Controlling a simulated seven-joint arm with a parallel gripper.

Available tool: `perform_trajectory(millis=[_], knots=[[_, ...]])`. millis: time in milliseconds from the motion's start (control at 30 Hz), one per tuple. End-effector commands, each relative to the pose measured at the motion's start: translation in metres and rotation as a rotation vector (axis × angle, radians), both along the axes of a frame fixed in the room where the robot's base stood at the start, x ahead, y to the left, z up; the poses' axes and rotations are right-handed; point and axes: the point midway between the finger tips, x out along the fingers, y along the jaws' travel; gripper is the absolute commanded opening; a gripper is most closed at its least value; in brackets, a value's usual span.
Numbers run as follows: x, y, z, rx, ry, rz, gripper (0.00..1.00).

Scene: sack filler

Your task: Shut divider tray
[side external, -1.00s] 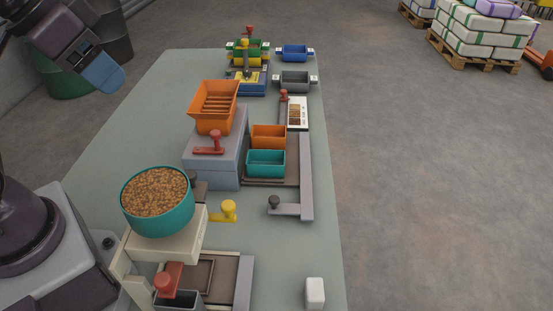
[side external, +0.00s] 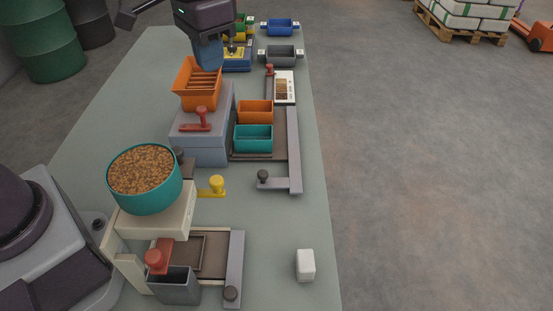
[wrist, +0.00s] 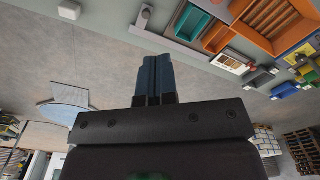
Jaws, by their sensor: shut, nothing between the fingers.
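A brown tray (side external: 283,132) holds an orange bin (side external: 255,110) and a teal bin (side external: 253,146). A grey bar (side external: 295,160) runs along its right side to a dark knob (side external: 263,176). The tray projects right of a grey housing (side external: 200,150) topped by an orange slatted hopper (side external: 197,92). I cannot tell for certain that this is the divider tray. My gripper (side external: 208,60) is shut and empty, with blue fingers over the hopper's far end in the picture. In the wrist view, the shut fingers (wrist: 156,78) point toward the table edge; the teal bin (wrist: 192,23) shows above.
A teal tub of pellets (side external: 144,172) stands on a cream stand at the near left. Below it are another brown tray (side external: 212,258) and a grey bin (side external: 173,286). A white block (side external: 305,264) lies near the right edge. Blue and grey bins stand farther back.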

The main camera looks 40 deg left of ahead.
Motion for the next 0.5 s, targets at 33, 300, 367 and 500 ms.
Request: perform_trajectory(millis=[33, 300, 367, 500], knots=[[0.017, -0.007, -0.013, 0.007, 0.039, -0.015, 0.0], [0.09, -0.044, -0.082, 0.039, 0.203, -0.083, 0.0], [0.102, -0.052, -0.101, 0.048, 0.238, -0.098, 0.0], [0.126, -0.07, -0.146, 0.066, 0.315, -0.131, 0.0]])
